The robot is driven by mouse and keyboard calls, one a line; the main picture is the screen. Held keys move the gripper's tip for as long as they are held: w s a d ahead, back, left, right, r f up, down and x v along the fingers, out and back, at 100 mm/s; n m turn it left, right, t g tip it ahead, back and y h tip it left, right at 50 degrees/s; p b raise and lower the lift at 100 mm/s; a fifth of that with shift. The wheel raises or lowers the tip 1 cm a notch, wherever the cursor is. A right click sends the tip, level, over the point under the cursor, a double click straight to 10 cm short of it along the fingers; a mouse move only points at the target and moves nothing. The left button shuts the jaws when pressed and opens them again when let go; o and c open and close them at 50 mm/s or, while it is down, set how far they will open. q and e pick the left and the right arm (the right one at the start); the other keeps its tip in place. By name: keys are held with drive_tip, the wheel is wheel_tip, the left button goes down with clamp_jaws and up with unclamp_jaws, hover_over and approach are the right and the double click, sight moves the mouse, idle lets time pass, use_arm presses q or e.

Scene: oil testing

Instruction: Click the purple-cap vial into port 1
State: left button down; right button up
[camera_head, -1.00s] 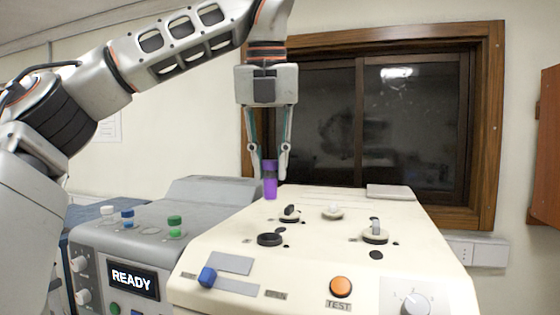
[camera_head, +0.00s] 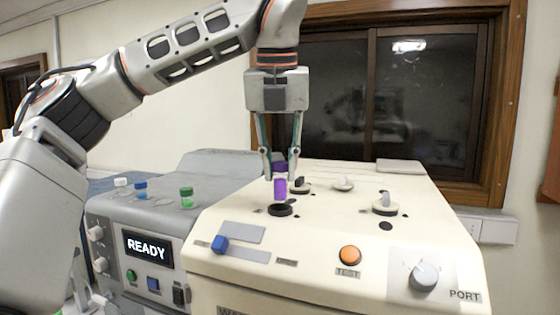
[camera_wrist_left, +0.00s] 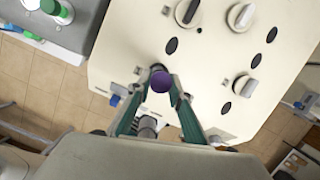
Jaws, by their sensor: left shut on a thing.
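The purple-cap vial (camera_head: 280,189) is upright between the fingertips of my left gripper (camera_head: 280,170), which is shut on it. In the head view it hangs just above a black round port (camera_head: 282,210) on the cream machine, whose ring shows below the vial. I cannot tell whether the vial's lower end touches it. In the left wrist view the purple cap (camera_wrist_left: 161,81) is between the fingertips and hides what is beneath it. My right gripper does not show in any view.
The grey READY unit (camera_head: 160,215) holds white-, blue- and green-capped vials at left.

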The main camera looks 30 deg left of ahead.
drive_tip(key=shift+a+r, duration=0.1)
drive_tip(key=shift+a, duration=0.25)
use_arm(q)
drive_tip(key=shift+f, duration=0.25)
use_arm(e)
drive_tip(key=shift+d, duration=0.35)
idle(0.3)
use_arm(q)
drive_tip(key=shift+f, duration=0.25)
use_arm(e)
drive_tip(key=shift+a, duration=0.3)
use_arm(q)
drive_tip(key=shift+f, duration=0.4)
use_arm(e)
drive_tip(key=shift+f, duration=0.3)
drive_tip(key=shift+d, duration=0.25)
use_arm(q)
drive_tip(key=shift+f+b, duration=0.65)
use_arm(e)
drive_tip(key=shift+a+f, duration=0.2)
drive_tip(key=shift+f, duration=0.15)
use_arm(q)
drive_tip(key=shift+f, duration=0.35)
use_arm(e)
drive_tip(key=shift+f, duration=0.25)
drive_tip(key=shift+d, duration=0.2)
